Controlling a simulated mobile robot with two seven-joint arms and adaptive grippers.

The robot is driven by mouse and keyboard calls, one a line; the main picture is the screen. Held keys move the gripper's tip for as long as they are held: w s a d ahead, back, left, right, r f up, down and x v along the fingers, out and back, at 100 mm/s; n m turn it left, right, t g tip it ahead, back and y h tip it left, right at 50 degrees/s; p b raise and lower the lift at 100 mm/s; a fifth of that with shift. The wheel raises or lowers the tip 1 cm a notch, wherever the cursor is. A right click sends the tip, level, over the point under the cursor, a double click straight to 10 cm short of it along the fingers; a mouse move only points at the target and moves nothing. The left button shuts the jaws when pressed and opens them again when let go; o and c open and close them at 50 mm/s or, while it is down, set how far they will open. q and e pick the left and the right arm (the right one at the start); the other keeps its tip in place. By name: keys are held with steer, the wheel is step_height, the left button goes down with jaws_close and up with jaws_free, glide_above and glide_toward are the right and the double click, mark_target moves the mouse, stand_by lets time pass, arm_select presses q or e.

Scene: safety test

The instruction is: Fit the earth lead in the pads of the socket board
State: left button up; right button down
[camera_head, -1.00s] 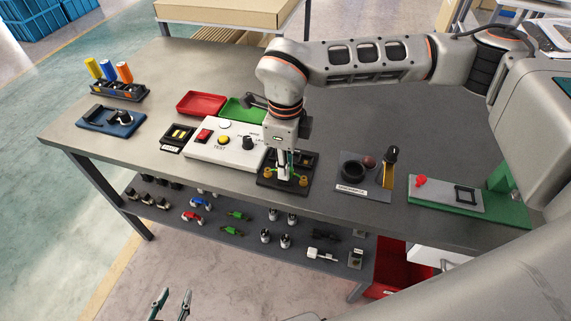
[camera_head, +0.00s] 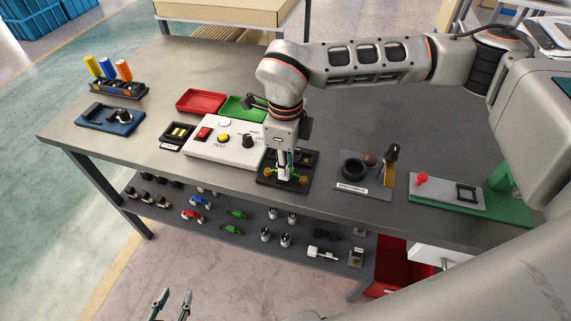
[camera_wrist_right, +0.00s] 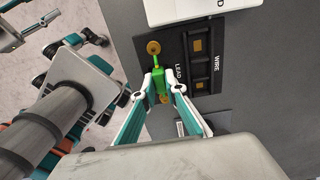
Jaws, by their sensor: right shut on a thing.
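The socket board (camera_head: 264,181) is a black plate at the table's front edge, below my right arm. In the right wrist view the board (camera_wrist_right: 181,47) carries the words LEAD and WIRE. On its LEAD side are two round brass pads, one farther (camera_wrist_right: 153,47) and one nearer, partly hidden by the fingers. My right gripper (camera_wrist_right: 161,88) is shut on the green earth lead (camera_wrist_right: 158,76), low over the LEAD side. The lead's thin end reaches toward the farther pad; I cannot tell whether it is seated. My left gripper (camera_head: 171,304) is open and empty, away from the table.
A white test box (camera_head: 227,151) with buttons and a knob stands left of the board. A grey plate with a black ring (camera_head: 353,169) lies to the right. Red (camera_head: 201,101) and green trays lie behind. A lower shelf (camera_head: 215,222) holds several connectors.

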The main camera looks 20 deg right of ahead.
steer(key=shift+f, duration=0.25)
steer(key=c, duration=1.6)
jaws_free()
steer(key=shift+r, duration=0.15)
steer(key=shift+r+p, duration=0.95)
steer(key=shift+r, duration=0.6)
steer(key=shift+r+p, duration=1.1)
steer(key=shift+r, duration=0.75)
